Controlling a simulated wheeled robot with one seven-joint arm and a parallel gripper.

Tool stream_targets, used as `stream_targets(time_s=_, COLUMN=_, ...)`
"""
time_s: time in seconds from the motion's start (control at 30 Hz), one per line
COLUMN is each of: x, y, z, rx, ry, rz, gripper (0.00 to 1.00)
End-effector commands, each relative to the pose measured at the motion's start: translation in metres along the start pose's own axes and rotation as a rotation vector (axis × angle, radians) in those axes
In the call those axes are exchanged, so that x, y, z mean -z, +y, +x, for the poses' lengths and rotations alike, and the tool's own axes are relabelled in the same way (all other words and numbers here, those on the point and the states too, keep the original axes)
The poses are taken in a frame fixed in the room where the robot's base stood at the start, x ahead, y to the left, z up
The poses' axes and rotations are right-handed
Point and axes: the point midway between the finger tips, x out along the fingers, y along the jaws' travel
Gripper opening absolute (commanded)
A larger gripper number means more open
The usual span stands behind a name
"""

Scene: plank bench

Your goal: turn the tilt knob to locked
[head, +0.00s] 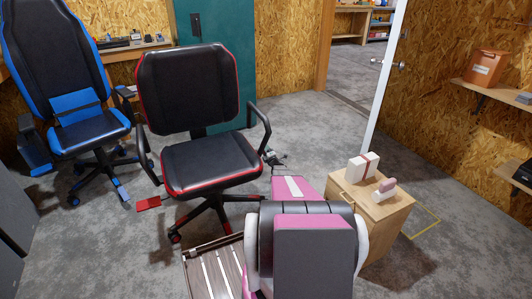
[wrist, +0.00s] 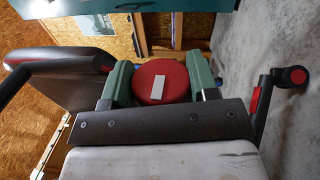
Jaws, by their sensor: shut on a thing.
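The tilt knob (wrist: 172,74) is a round red disc with a white bar on its face, seen in the wrist view. The bar stands nearly upright in that picture, tilted slightly. My gripper (wrist: 160,84) has one green finger on each side of the knob and is shut on it. The black office chair with red trim (head: 210,165) stands in the middle of the head view. In that view my arm reaches to the right side of its seat, and the knob cannot be made out there.
A blue and black chair (head: 75,110) stands at the left. A small wooden cabinet (head: 355,215) with boxes on top stands right of my arm. A slatted wooden thing (head: 215,270) lies low in front. Grey floor is free behind the cabinet.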

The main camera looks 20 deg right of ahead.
Motion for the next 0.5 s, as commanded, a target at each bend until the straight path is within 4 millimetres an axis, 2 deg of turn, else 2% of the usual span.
stream_targets(time_s=0.27, x=0.0004, y=-0.0004, z=-0.0014, rx=0.079, ry=0.007, rz=0.0, gripper=0.3)
stream_targets(time_s=0.5, x=0.0001, y=0.0002, z=-0.0012, rx=0.238, ry=0.024, rz=0.001, gripper=0.31)
